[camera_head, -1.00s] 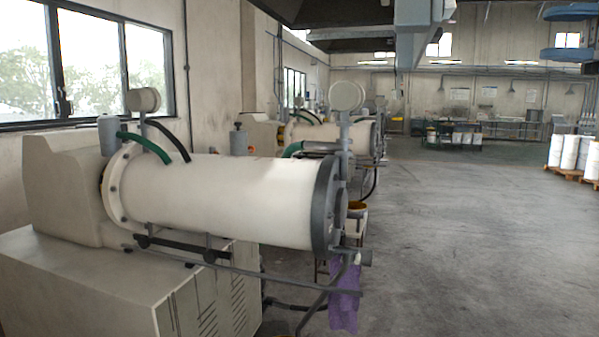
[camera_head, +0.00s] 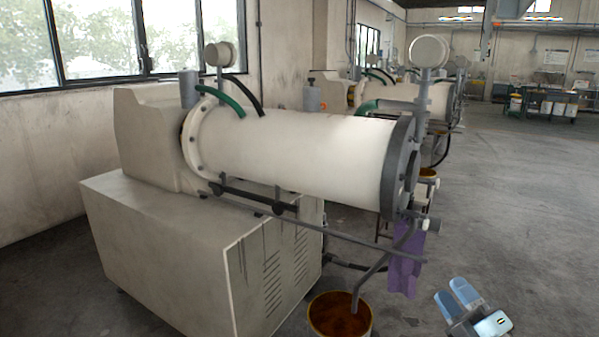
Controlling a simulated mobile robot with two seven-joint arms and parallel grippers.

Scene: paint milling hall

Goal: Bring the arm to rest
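My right gripper (camera_head: 451,290) shows at the bottom right edge of the head view, with two pale blue fingers side by side. A narrow dark line runs between the fingers, and I cannot tell whether they are open or shut. I see nothing held between them. It is over the grey floor, to the right of the mill's drain pipe and the purple cloth, apart from both in the picture. The rest of my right arm is mostly outside the frame. My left gripper is not in view.
A large cream mill (camera_head: 290,150) on a beige base cabinet (camera_head: 180,250) fills the left and middle. A purple cloth (camera_head: 405,262) hangs from its end. A bucket of brown-orange contents (camera_head: 318,306) stands below the pipe. Clear floor (camera_head: 520,210) lies to the right.

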